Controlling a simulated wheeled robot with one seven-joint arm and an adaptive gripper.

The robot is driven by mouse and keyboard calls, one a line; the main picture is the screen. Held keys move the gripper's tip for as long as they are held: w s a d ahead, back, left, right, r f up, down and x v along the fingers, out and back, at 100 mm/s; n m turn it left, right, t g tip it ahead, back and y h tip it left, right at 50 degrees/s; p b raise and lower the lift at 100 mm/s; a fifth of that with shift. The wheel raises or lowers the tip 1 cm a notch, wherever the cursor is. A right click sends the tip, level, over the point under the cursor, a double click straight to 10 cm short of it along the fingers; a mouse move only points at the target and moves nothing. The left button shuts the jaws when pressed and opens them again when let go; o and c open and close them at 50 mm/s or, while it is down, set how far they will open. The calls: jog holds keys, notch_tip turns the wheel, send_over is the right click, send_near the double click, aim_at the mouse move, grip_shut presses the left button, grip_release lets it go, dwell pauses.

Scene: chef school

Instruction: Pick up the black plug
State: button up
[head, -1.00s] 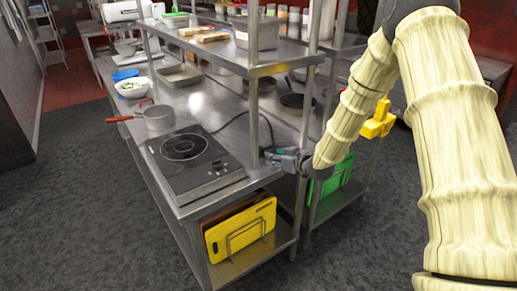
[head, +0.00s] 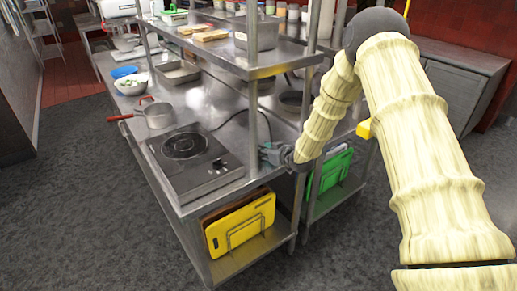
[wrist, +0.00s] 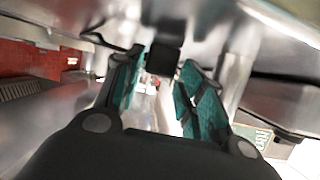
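The black plug (wrist: 164,58) shows in the wrist view as a small dark block at the top middle, against a metal surface. My gripper (wrist: 160,72) has its two teal fingers apart, one on each side of the plug. A narrow gap shows on the left; on the right the finger is very near the plug, and I cannot tell whether it touches. In the head view my gripper (head: 272,153) is beside the shelf post at the counter's right edge, and the plug cannot be made out there.
A black induction cooktop (head: 195,160) sits left of my gripper, with a dark cord (head: 232,117) running behind it. A metal shelf post (head: 253,115) stands close to my gripper. A pot (head: 158,115) is further left. Yellow (head: 240,225) and green (head: 333,170) boards stand below.

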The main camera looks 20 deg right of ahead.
jog(key=shift+x, duration=1.15)
jog(key=c, duration=0.6)
jog(key=shift+p, duration=0.3)
jog(key=shift+c, duration=0.3)
